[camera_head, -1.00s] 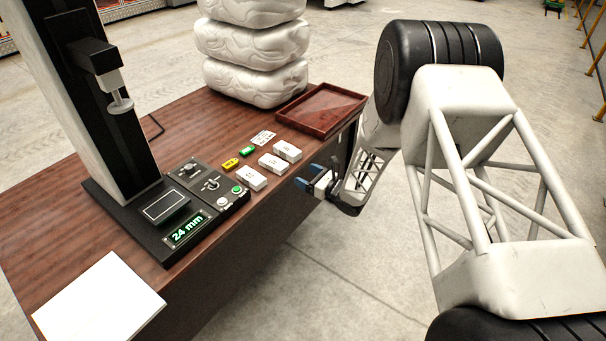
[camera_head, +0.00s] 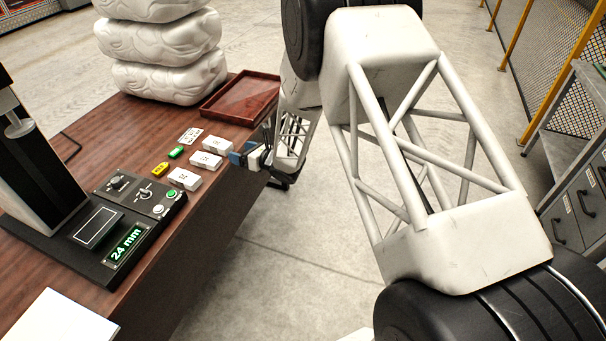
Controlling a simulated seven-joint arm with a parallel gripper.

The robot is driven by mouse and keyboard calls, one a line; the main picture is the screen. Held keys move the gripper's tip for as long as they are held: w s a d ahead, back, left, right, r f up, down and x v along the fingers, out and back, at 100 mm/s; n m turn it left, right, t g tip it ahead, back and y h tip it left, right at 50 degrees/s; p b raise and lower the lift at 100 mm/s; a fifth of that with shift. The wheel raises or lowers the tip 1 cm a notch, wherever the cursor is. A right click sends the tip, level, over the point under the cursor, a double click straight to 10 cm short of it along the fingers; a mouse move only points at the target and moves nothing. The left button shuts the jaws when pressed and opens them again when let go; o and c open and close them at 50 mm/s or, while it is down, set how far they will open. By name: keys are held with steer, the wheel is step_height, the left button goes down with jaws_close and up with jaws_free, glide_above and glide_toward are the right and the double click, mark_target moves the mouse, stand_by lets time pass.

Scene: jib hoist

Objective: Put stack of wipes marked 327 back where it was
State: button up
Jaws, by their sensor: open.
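Three small white stacks stand in a row on the brown table: a near one (camera_head: 185,179), a middle one (camera_head: 206,160) and a far one (camera_head: 217,143). Each has dark print on top, too small to read, so I cannot tell which is marked 327. My gripper (camera_head: 240,156), with blue fingertips, is at the table's right edge, just right of the middle and far stacks. It is open, with nothing visible between its fingers. Its exact height over the table is unclear.
A red-brown tray (camera_head: 243,99) lies behind the stacks. A control panel with a display reading 24 mm (camera_head: 127,243) and white sacks (camera_head: 170,80) also occupy the table.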

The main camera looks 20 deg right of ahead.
step_height(320, 180, up, 8)
steer(key=d+r+m+h, duration=0.1)
steer(key=d+m+h, duration=0.1)
steer(key=m+h, duration=0.35)
steer(key=s+d+r+m+g+h, duration=0.1)
steer(key=s+d+r+m+h, duration=0.15)
steer(key=s+r+m, duration=0.45)
steer(key=s+d+r+m+g+h, duration=0.25)
steer(key=s+r+m, duration=0.35)
steer(key=m, duration=0.4)
steer(key=s+a+r+m+g, duration=0.1)
steer(key=s+r+m+g, duration=0.1)
steer(key=s+m, duration=0.4)
steer(key=s+a+r+m+g, duration=0.1)
steer(key=s+m, duration=0.5)
steer(key=s, duration=1)
steer(key=s+a+r+m+g, duration=0.2)
steer(key=s+r+m+g, duration=0.2)
steer(key=s+m, duration=0.3)
steer(key=s+r, duration=0.1)
steer(key=s, duration=0.4)
steer(key=shift+r, duration=0.2)
